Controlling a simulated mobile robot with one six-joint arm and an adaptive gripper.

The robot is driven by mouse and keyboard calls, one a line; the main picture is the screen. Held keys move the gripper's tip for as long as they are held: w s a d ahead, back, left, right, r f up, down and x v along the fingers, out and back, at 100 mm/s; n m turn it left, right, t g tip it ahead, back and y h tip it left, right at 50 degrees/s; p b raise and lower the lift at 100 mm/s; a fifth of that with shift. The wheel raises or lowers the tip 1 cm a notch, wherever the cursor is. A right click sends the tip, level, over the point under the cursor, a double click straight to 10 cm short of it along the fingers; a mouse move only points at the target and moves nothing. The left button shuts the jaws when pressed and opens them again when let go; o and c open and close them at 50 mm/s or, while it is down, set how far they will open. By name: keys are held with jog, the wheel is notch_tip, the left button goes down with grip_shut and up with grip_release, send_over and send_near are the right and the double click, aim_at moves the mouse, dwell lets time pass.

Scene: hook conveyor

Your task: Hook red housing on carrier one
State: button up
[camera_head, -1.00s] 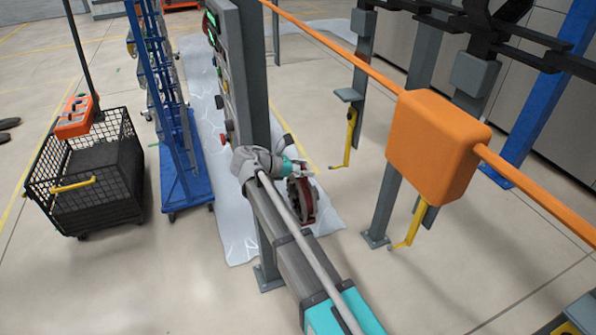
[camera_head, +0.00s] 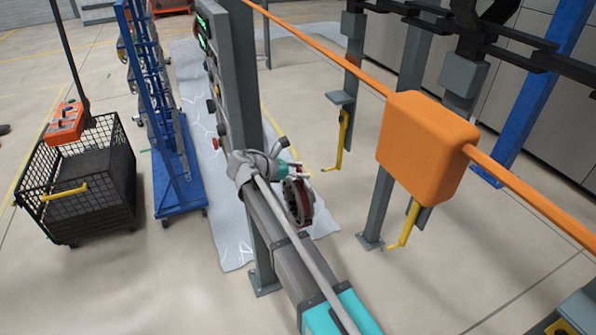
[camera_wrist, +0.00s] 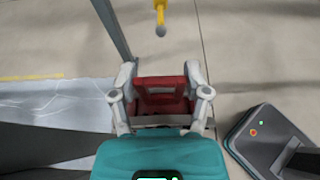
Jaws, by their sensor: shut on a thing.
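My gripper (camera_head: 292,172) is at the end of my outstretched arm, just right of the grey post. It is shut on the red housing (camera_head: 305,198), a dark red part with a dark round face. In the wrist view the red housing (camera_wrist: 160,84) sits between the two fingers of my gripper (camera_wrist: 160,92). Two yellow hooks hang from the carriers: a farther hook (camera_head: 342,145) and a nearer hook (camera_head: 405,227). The housing is apart from both. One yellow hook tip (camera_wrist: 160,28) shows ahead in the wrist view. I cannot tell which carrier is number one.
A grey post with buttons (camera_head: 245,110) stands close left of my arm. An orange rail with an orange box (camera_head: 425,148) crosses at the right. A blue rack (camera_head: 165,130) and a black mesh cart (camera_head: 85,190) stand left. Floor below the hooks is clear.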

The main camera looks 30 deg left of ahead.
aim_at(337, 166)
jog(key=shift+w+d+f+b, duration=0.15)
jog(key=shift+w+d, duration=1.4)
jog(key=shift+w, duration=0.25)
jog(key=shift+w+d+f+b, duration=0.15)
jog(key=shift+w+d, duration=1.4)
jog(key=shift+w, duration=0.25)
jog(key=shift+w+d+f+b, duration=0.4)
jog(key=shift+w+f+b, duration=0.05)
jog(key=shift+f+b, duration=0.1)
jog(key=shift+f, duration=0.1)
jog(key=o, duration=1.4)
jog(key=shift+s, duration=0.1)
